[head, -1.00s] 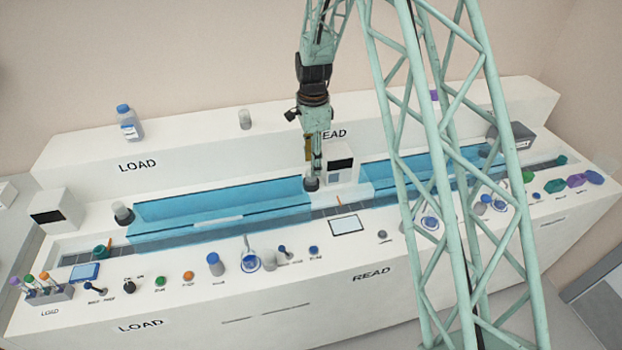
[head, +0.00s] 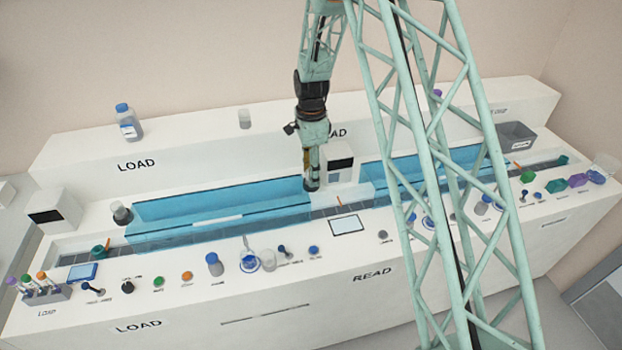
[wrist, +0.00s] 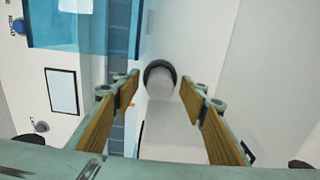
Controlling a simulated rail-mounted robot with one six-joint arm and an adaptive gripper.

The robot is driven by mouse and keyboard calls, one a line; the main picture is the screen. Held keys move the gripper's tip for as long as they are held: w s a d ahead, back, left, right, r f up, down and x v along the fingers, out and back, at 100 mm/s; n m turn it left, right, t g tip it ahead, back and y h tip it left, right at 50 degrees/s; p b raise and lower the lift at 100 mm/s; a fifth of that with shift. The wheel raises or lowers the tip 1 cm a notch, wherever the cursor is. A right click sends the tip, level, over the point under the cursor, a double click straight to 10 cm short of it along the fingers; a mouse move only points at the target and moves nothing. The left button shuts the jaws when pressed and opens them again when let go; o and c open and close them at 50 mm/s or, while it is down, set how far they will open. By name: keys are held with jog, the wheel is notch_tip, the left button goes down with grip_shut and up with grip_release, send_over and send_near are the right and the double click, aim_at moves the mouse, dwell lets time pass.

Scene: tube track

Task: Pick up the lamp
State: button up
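The lamp (wrist: 160,78) appears to be the short cylinder with a dark ring base and a pale, cloudy body in the middle of the wrist view. My gripper (wrist: 158,92) is open. One tan-padded finger is on each side of the lamp, with a visible gap on both sides. In the head view my gripper (head: 311,184) points down at the lamp's spot, left of the white reader box, and largely hides the lamp.
The white reader box (head: 338,162) stands close on the right of my gripper. Blue transparent covers (head: 220,207) run along the track on both sides. A screen (head: 347,225) lies in front. A similar grey cylinder (head: 122,213) stands at the left end.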

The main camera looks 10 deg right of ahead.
dwell(0.4)
jog(key=c, duration=1)
jog(key=shift+o, duration=0.2)
jog(key=shift+r, duration=0.2)
jog(key=shift+s+r+p, duration=0.1)
jog(key=shift+r+p, duration=0.3)
jog(key=shift+r, duration=1.25)
jog(key=s+r+p, duration=0.1)
jog(key=s, duration=1.4)
jog(key=shift+s+r, duration=0.15)
jog(key=shift+s, duration=0.25)
jog(key=shift+w, duration=0.15)
